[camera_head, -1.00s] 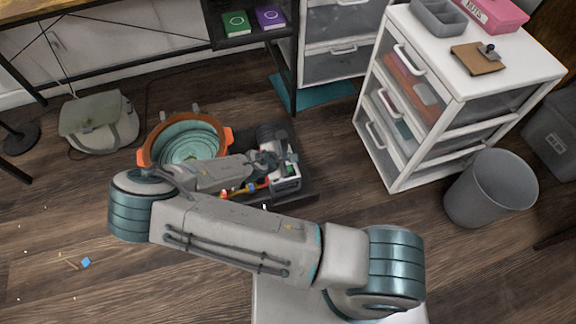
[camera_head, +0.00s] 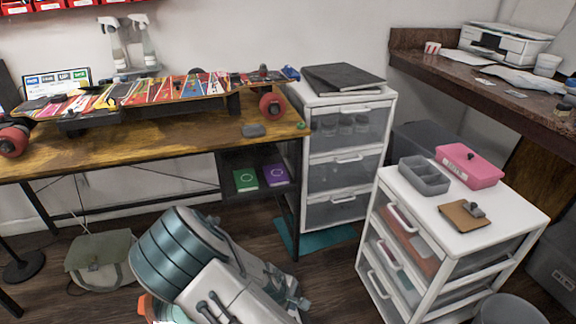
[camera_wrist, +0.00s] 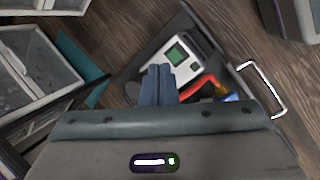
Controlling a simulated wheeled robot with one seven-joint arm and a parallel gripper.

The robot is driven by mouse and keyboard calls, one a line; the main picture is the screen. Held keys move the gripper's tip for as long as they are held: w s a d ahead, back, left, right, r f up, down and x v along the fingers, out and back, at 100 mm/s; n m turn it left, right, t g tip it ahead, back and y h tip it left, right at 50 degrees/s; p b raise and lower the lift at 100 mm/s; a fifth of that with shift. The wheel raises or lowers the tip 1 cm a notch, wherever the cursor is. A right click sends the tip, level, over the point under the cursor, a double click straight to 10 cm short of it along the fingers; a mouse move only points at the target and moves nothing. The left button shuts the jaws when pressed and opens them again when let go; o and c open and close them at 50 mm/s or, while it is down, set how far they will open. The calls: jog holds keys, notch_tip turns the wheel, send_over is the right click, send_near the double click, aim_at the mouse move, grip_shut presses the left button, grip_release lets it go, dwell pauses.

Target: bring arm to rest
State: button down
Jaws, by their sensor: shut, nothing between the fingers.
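My gripper (camera_wrist: 158,82) shows in the wrist view with its blue-grey fingers together and nothing between them. It points toward a dark open tray (camera_wrist: 147,62); the gap between them cannot be judged. In the tray are a white device with a green screen (camera_wrist: 178,55) and a red tool (camera_wrist: 198,88), partly behind the fingers. In the head view my arm is folded at the bottom centre, its thick elbow nearest the desk, and the fingertips cannot be made out there.
A wooden desk (camera_head: 180,140) with a skateboard (camera_head: 150,92) stands behind my arm. White drawer units (camera_head: 345,155) (camera_head: 500,215) stand to the right. A grey-green bag (camera_head: 100,258) lies on the floor at left. An orange container (camera_head: 150,308) is mostly hidden by my arm.

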jog(key=s+d+r+m+g+y+p, duration=0.15)
jog(key=r+m+p, duration=0.35)
jog(key=r, duration=1.2)
jog(key=s+d+r+m+g+y+p, duration=0.1)
jog(key=s+d+r+m+y+p, duration=0.15)
jog(key=r+p, duration=1.05)
jog(key=s+d+r+m+t+p, duration=0.1)
jog(key=s+d+r, duration=0.2)
jog(key=r, duration=0.6)
jog(key=s+d+r+m+p, duration=0.2)
jog(key=s+d+r, duration=0.1)
jog(key=r, duration=0.7)
jog(key=s+d+r+m+t+p, duration=0.1)
jog(key=s+d+r+m+p, duration=0.1)
jog(key=r, duration=0.7)
jog(key=shift+s+d+r+t, duration=0.2)
jog(key=shift+s+d+t, duration=0.15)
jog(key=shift+s+d, duration=0.5)
jog(key=shift+w+d+m, duration=0.1)
jog(key=shift+w+m, duration=0.05)
jog(key=shift+m, duration=0.1)
